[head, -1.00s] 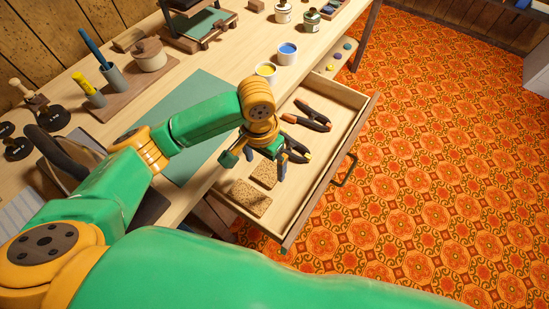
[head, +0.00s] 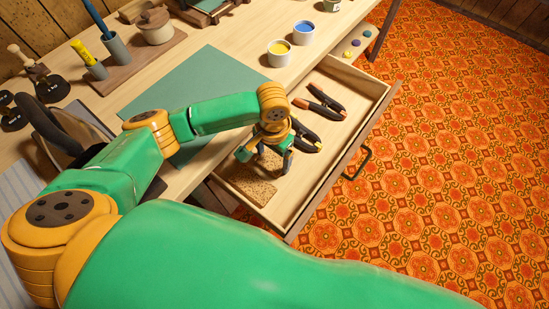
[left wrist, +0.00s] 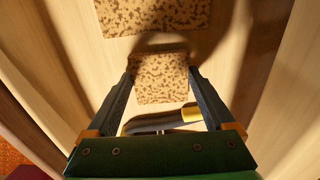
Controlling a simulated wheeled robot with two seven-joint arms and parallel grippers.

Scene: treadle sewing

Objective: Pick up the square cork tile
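A small square cork tile (left wrist: 160,78) lies flat on the drawer floor, speckled brown. It shows between the fingers of my left gripper (left wrist: 161,74) in the left wrist view. The fingers are apart on its two sides, close to its edges; I cannot tell whether they touch it. In the head view my left gripper (head: 274,163) points down into the drawer and mostly hides this tile. A larger cork piece (left wrist: 152,14) lies just beyond it; in the head view it is nearer the drawer's near end (head: 250,187). My right gripper is not in view.
The open drawer (head: 318,185) has raised walls around the tiles. Black and orange clamps (head: 326,103) lie farther along in it, one close beside the gripper. Yellow (head: 281,53) and blue (head: 303,33) paint pots stand on the table above. A green mat (head: 190,85) lies left.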

